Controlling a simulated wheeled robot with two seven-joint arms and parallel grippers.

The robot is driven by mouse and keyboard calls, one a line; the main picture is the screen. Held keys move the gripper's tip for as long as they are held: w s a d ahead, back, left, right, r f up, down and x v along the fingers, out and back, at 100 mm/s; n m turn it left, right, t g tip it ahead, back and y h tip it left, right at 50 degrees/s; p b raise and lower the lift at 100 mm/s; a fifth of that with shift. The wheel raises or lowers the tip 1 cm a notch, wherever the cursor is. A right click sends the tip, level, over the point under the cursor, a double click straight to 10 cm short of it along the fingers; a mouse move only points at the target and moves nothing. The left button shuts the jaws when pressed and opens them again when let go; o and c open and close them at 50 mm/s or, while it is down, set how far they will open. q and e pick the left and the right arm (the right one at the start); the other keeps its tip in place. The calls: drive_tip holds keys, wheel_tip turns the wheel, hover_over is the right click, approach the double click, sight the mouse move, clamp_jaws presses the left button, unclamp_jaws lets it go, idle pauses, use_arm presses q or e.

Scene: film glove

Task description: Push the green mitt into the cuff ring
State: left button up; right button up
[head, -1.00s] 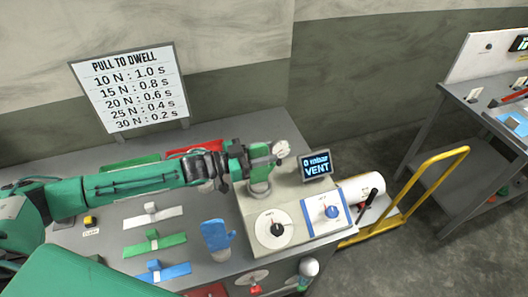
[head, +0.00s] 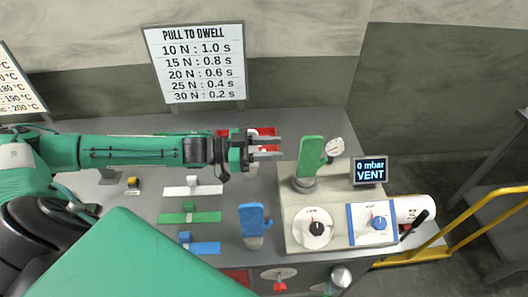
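The green mitt (head: 311,153) stands upright, thumb to the right, on top of the light console. Its lower end meets the grey cuff ring (head: 303,184); I cannot tell how deep it sits in it. My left gripper (head: 268,148) is to the left of the mitt, with its two fingers apart and pointing right. My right gripper is not in view.
A blue mitt (head: 252,219) stands on the bench left of the console. A gauge (head: 333,147) is close behind the green mitt, and a display (head: 369,170) reads 0 mbar VENT. White, green and blue strips lie on the bench.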

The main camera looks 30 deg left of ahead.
use_arm(q)
drive_tip(key=shift+v, duration=0.85)
drive_tip(key=shift+r, duration=0.1)
